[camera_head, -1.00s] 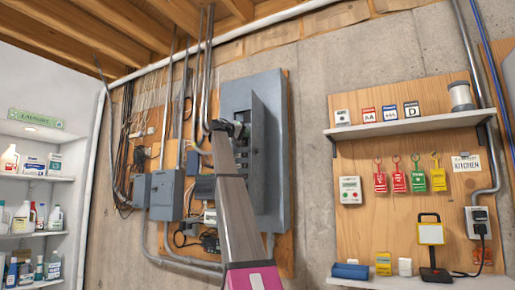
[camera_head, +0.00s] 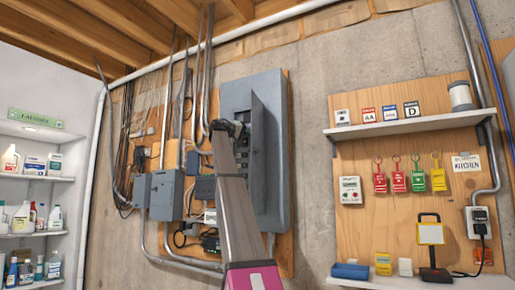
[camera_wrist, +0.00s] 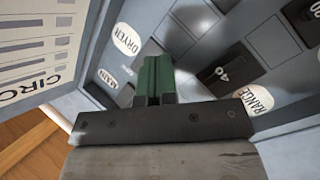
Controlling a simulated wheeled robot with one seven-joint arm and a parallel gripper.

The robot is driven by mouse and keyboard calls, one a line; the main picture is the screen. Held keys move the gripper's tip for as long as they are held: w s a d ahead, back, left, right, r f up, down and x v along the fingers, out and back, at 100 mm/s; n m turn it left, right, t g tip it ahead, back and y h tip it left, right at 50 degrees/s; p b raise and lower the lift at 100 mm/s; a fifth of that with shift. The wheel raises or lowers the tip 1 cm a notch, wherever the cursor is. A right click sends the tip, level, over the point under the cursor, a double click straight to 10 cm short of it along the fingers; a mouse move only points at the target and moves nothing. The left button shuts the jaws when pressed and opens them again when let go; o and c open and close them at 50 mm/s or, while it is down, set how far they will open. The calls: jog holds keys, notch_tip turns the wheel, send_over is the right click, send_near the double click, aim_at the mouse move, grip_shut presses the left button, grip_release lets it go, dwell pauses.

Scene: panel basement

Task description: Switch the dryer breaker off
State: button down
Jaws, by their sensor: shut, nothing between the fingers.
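The grey breaker panel (camera_head: 268,150) is on the wall with its door swung open. My gripper (camera_head: 229,128) is at the panel opening in the head view. In the wrist view its green fingertips (camera_wrist: 155,78) are together and empty, over the panel face near the oval DRYER label (camera_wrist: 127,39). A dark breaker (camera_wrist: 152,47) beside that label is partly hidden by the fingertips. Its switch position and any contact cannot be told. A breaker marked 40 (camera_wrist: 222,74) is to the right, near the RANGE label (camera_wrist: 255,98). The MAIN label (camera_wrist: 107,78) is left of the fingertips.
The panel door's circuit chart (camera_wrist: 35,45) stands close on the left in the wrist view. Grey boxes (camera_head: 166,194) and conduits are left of the panel. A shelf (camera_head: 410,127) and tagged board are on the right. Bare concrete wall lies between.

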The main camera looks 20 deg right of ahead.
jog(key=shift+s+d, duration=0.5)
jog(key=shift+s, duration=0.05)
dwell(0.5)
jog(key=shift+w+a, duration=0.2)
jog(key=shift+s+a, duration=0.1)
dwell(0.5)
jog(key=s+a, duration=0.4)
jog(key=a, duration=0.1)
jog(key=shift+a, duration=0.2)
dwell(0.4)
dwell(0.4)
